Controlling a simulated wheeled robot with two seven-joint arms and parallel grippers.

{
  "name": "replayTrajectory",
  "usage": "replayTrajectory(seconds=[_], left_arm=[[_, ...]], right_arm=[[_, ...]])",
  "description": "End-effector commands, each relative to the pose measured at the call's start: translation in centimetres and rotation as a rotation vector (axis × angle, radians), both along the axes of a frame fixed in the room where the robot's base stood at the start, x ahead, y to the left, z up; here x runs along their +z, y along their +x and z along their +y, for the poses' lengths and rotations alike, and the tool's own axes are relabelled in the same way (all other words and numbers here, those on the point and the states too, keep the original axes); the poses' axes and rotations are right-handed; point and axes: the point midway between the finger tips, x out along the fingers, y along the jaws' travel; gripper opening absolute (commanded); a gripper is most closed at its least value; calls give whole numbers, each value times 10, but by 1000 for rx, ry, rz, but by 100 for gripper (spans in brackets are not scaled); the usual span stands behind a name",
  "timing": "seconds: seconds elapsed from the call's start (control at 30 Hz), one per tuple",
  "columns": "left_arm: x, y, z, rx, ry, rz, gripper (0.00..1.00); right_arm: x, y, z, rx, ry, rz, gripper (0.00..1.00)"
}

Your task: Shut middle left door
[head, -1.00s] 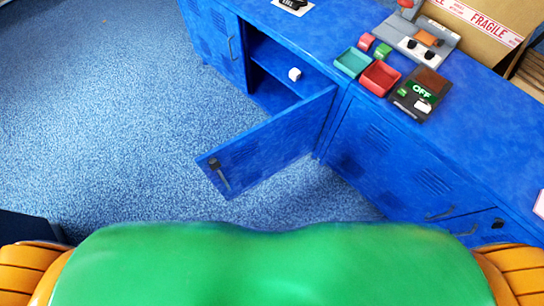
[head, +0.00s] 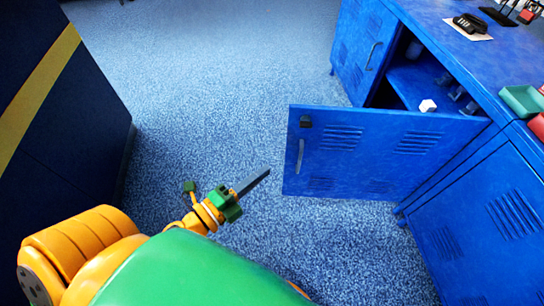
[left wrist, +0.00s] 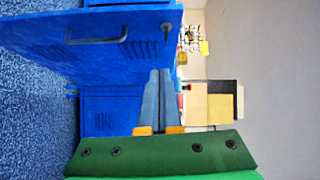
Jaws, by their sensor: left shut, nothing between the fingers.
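The blue middle left door (head: 345,150) stands wide open, swung out from the blue cabinet (head: 470,215) over the floor. Its grey bar handle (head: 299,157) and a dark lock are near its free edge. The door also shows in the left wrist view (left wrist: 60,50), turned sideways, with its handle (left wrist: 97,38). My left gripper (head: 264,175) is shut and empty, just left of the door's free edge in the head view and apparently apart from it. Its fingers (left wrist: 160,95) show in the left wrist view. My right gripper is not in view.
The open compartment holds a white block (head: 428,105) and other small items. The neighbouring left door (head: 362,45) is closed. A dark blue unit with a yellow stripe (head: 40,90) stands left; carpet between is clear.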

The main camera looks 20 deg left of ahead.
Motion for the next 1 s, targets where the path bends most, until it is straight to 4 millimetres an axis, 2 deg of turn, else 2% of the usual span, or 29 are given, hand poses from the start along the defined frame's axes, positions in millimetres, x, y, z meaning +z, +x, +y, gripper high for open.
replayTrajectory(seconds=[0.03,0.17,0.37,0.6,0.8,1.0], left_arm=[[-1,-2,-3,-24,45,-33,0],[11,7,-10,-42,74,-57,0],[14,45,-27,-41,68,-58,0],[13,93,-47,-39,67,-56,0],[11,119,-34,-40,68,-53,0],[11,127,-31,-40,66,-51,0]], right_arm=[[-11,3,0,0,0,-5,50],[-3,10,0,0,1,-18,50],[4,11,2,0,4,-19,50],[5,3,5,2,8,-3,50],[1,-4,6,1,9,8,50],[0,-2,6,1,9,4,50]])
